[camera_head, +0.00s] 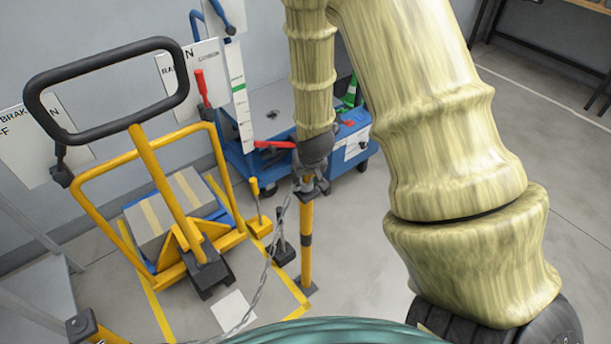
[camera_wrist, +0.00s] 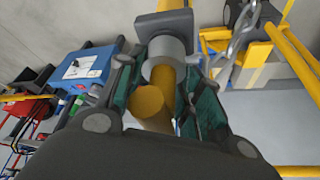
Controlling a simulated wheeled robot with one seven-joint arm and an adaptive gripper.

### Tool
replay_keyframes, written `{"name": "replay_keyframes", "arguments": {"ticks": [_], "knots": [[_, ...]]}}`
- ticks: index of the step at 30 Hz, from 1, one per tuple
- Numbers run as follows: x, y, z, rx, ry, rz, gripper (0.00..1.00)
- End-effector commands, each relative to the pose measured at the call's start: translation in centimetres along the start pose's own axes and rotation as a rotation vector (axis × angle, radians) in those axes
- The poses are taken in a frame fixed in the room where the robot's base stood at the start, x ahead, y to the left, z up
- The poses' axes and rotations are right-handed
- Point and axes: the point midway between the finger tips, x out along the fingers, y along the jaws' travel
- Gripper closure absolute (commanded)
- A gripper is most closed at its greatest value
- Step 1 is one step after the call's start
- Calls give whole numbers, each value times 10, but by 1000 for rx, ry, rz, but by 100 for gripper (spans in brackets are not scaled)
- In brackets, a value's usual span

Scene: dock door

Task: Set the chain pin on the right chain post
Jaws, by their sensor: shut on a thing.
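My gripper (camera_head: 310,185) is directly at the top of the yellow right chain post (camera_head: 306,262), which stands upright on a dark base. In the wrist view, my gripper (camera_wrist: 160,95) has its fingers closed around the chain pin, whose yellow round end (camera_wrist: 149,101) seems to face the camera. A grey collar (camera_wrist: 166,62) shows just beyond it, in line with the post. A grey chain (camera_head: 267,268) runs from beside the gripper down to the lower left; it also shows in the wrist view (camera_wrist: 237,42). The fingers hide the contact, so I cannot tell whether the pin sits in the post.
A yellow cart (camera_head: 168,262) with a black handle and grey boxes (camera_head: 172,208) stands left of the post. A blue cart (camera_head: 352,140) stands behind. A short dark-based stand (camera_head: 283,248) is close left of the post. The floor right of the post looks clear.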

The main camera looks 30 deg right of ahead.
Motion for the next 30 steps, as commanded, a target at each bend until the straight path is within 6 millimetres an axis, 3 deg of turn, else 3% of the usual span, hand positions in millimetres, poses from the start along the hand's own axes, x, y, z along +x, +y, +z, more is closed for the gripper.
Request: {"name": "replay_keyframes", "arguments": {"ticks": [16, 17, 18, 30], "knots": [[8, 0, 3, 0, 0, 0, 92], [8, 0, 3, 0, 0, 0, 61], [8, 0, 3, 0, 0, 0, 55], [2, 0, 2, 0, 0, 0, 55]]}}
